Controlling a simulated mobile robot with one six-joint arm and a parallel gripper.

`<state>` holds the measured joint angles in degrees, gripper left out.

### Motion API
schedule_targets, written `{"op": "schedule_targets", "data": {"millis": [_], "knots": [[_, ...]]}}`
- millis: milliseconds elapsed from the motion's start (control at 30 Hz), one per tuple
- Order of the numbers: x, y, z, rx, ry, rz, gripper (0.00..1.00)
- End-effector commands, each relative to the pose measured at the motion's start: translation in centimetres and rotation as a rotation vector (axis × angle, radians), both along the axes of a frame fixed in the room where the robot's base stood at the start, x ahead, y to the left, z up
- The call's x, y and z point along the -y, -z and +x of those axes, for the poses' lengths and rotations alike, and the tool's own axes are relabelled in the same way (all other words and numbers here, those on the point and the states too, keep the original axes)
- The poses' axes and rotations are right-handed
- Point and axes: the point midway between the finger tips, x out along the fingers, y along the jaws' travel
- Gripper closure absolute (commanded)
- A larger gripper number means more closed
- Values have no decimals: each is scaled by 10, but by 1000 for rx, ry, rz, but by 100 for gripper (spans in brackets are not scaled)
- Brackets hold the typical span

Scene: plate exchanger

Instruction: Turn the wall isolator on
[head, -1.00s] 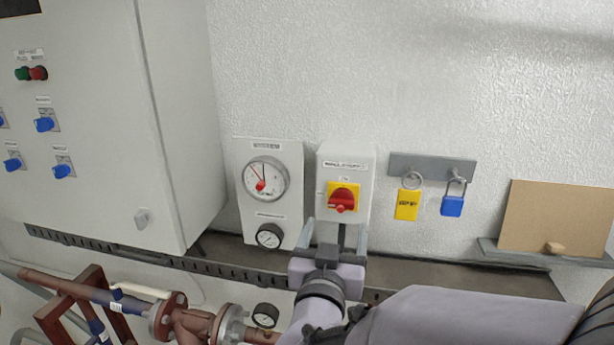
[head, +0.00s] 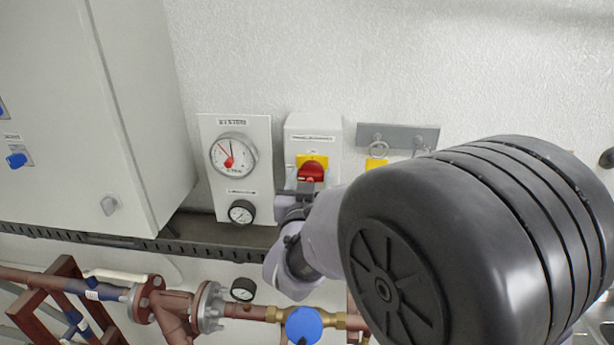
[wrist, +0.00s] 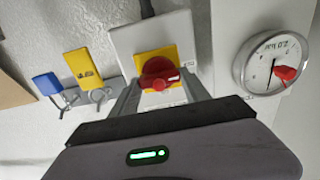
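The wall isolator is a pale box (head: 314,133) on the wall with a yellow plate (head: 312,160) and a red rotary knob (head: 311,172). In the wrist view, which is upside down, the red knob (wrist: 159,73) sits on the yellow plate (wrist: 150,57). My gripper (wrist: 162,86) is open, with one finger on each side of the knob. I cannot tell whether the fingers touch it. In the head view my gripper (head: 298,186) is at the isolator's lower part, and my arm hides the box's lower right.
A gauge panel (head: 203,150) stands close left of the isolator. A rack (head: 400,135) with a yellow tag (head: 376,163) hangs to its right; a blue padlock (wrist: 46,84) shows in the wrist view. Below run a dark ledge (head: 205,235) and pipework (head: 250,312).

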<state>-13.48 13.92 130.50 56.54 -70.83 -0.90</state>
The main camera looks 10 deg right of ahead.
Motion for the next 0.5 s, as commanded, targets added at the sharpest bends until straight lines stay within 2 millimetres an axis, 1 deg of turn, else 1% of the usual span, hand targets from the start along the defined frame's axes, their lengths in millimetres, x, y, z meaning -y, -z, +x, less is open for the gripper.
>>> {"op": "schedule_targets", "data": {"millis": [33,67,100,333,500], "knots": [[0,0,0,0,0,0,79],[0,0,0,0,0,0,84],[0,0,0,0,0,0,86],[0,2,0,12,0,31,86],[0,6,0,41,-1,114,86]]}}
